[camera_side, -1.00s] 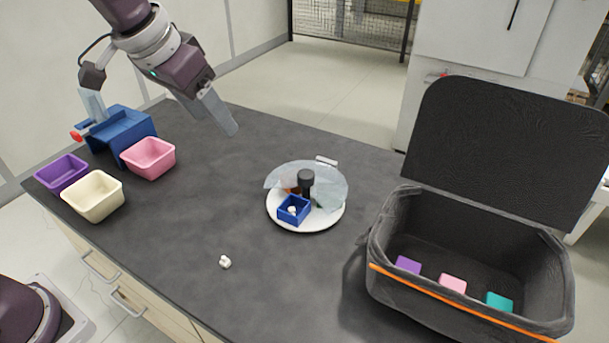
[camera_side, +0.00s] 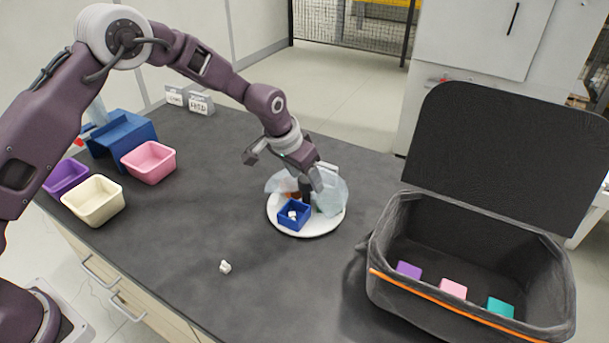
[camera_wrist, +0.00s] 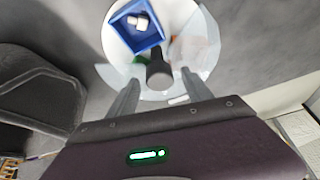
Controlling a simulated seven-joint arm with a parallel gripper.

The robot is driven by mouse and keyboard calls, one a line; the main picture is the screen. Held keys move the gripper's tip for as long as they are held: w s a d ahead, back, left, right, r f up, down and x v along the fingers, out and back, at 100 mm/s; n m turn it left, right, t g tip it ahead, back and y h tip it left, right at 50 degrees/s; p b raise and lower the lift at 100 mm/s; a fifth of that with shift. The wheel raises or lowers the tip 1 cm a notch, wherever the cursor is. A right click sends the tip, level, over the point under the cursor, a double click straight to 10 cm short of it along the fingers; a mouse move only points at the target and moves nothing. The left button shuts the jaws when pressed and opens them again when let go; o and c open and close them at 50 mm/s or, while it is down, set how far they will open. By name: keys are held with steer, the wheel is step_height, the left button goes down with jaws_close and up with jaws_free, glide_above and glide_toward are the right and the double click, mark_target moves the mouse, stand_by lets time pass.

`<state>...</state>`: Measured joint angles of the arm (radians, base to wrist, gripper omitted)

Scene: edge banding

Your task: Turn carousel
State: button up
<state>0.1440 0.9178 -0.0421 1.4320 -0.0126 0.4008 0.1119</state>
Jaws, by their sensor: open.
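The carousel (camera_side: 318,228) is a white round plate with a clear cover (camera_side: 338,196) and a dark upright knob (camera_wrist: 158,76) at its centre. A blue square box (camera_side: 293,217) with a small white piece (camera_side: 292,214) in it stands in the carousel's front opening. My gripper (camera_side: 312,180) is open and over the carousel. In the wrist view its two fingers (camera_wrist: 160,78) lie on either side of the knob, apart from it in the picture. How deep the fingers reach is unclear. A pale tab (camera_wrist: 178,100) shows at the carousel's rim.
A small white piece (camera_side: 225,267) lies on the dark table. Purple (camera_side: 66,176), cream (camera_side: 93,203) and pink (camera_side: 149,164) bins and a blue stand (camera_side: 122,128) are at left. An open black case (camera_side: 385,245) with coloured blocks is at right. Two signs (camera_side: 200,104) stand behind.

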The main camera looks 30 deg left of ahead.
jaws_close()
steer(key=shift+d+n, duration=0.1)
steer(key=shift+n, duration=0.4)
steer(key=shift+n+y, duration=0.8)
steer(key=shift+n, duration=0.6)
steer(key=shift+d+n+y, duration=0.15)
steer(key=shift+n+y, duration=0.75)
steer(key=shift+n, duration=1.5)
steer(key=shift+w+d+n+g+y, duration=0.1)
steer(key=shift+n+g+y, duration=0.25)
steer(key=shift+n, duration=0.7)
steer(key=shift+n+g+y, duration=0.25)
steer(key=shift+n+g, duration=0.2)
steer(key=shift+n, duration=0.6)
steer(key=shift+w+n+g+y, duration=0.1)
steer(key=shift+n+g+y, duration=0.4)
steer(key=shift+n, duration=1.5)
steer(key=shift+n+g, duration=0.3)
steer(key=shift+n, duration=0.1)
